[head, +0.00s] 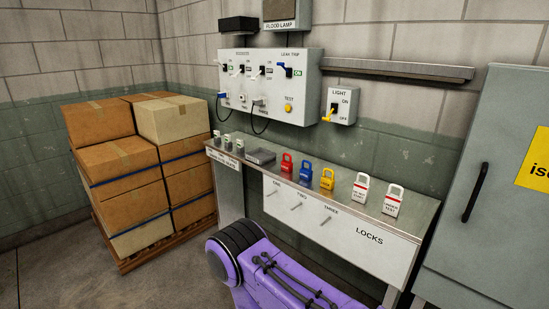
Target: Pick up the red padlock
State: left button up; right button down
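The red padlock (287,164) stands upright on the metal shelf top of the locks bench (345,194), left of a blue padlock (305,172) and a yellow padlock (327,179). Its shackle points up and nothing touches it. No gripper fingers show in the head view. A purple arm link of mine fills the bottom middle, below and in front of the bench.
Two white tagged padlocks (360,187) stand farther right. A grey tray (260,156) lies left of the red padlock. Pegs stick out of the white front panel (290,208). A switch panel (268,85) hangs above. Stacked boxes (140,165) stand left; a grey cabinet (490,190) stands right.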

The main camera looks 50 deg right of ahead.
aim_at(287, 166)
jog(key=z, duration=0.35)
jog(key=i, duration=1.1)
jog(key=z, duration=1.6)
jog(key=i, duration=0.9)
jog(key=z, duration=0.9)
